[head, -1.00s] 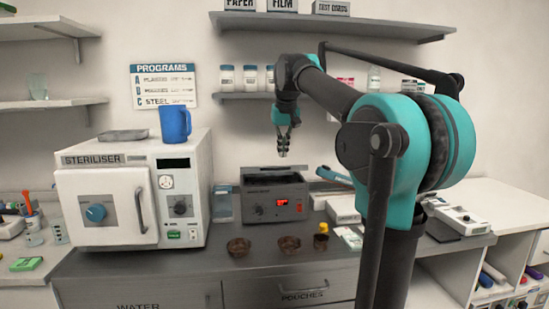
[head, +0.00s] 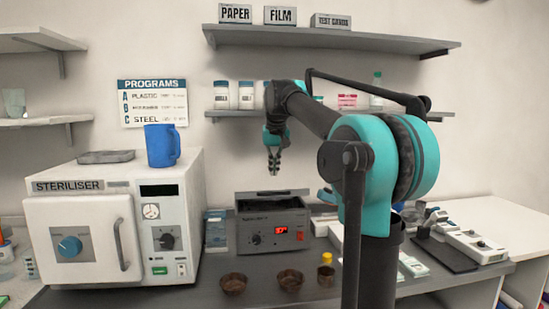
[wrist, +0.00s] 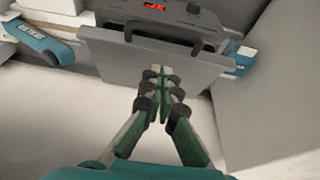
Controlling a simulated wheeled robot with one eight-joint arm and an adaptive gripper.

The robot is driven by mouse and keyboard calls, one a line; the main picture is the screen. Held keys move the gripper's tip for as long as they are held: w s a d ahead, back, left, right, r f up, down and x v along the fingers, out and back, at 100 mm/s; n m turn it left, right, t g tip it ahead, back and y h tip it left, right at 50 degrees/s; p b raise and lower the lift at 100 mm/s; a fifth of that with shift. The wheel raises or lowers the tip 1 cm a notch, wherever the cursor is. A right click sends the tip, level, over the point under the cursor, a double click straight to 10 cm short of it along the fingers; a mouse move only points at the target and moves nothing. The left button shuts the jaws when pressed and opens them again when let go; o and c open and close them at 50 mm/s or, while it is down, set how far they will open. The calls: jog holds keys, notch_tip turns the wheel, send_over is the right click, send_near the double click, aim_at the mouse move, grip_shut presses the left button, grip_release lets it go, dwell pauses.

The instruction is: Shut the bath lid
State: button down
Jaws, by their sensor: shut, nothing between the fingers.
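The bath (head: 272,228) is a dark grey box with a red display, in the middle of the counter; its front also shows at the top of the wrist view (wrist: 180,15). A flat grey plate, which looks like its lid (wrist: 120,58), shows beside the bath in the wrist view, with a dark bar-like handle (wrist: 135,34) near its bath-side edge. The lid's angle is hard to tell. My gripper (head: 274,172) points down above the back of the bath. In the wrist view its fingers (wrist: 160,72) are shut and empty, overlapping the plate; contact cannot be told.
A white steriliser (head: 115,225) with a blue mug (head: 160,146) on top stands left of the bath. Small brown bowls (head: 290,280) and a yellow-capped bottle (head: 326,276) sit in front. A shelf (head: 400,116) hangs behind. A blue-handled sealer (wrist: 35,40) lies beside the bath.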

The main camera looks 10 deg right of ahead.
jog(key=shift+s+f, duration=0.25)
jog(key=shift+f, duration=0.6)
jog(key=shift+s+f, duration=0.2)
jog(key=shift+f, duration=0.6)
jog(key=shift+s+f, duration=0.25)
jog(key=shift+f, duration=0.6)
notch_tip(320, 180, down, 7)
jog(key=s+t, duration=0.2)
jog(key=t, duration=0.1)
jog(key=shift+s+r, duration=0.1)
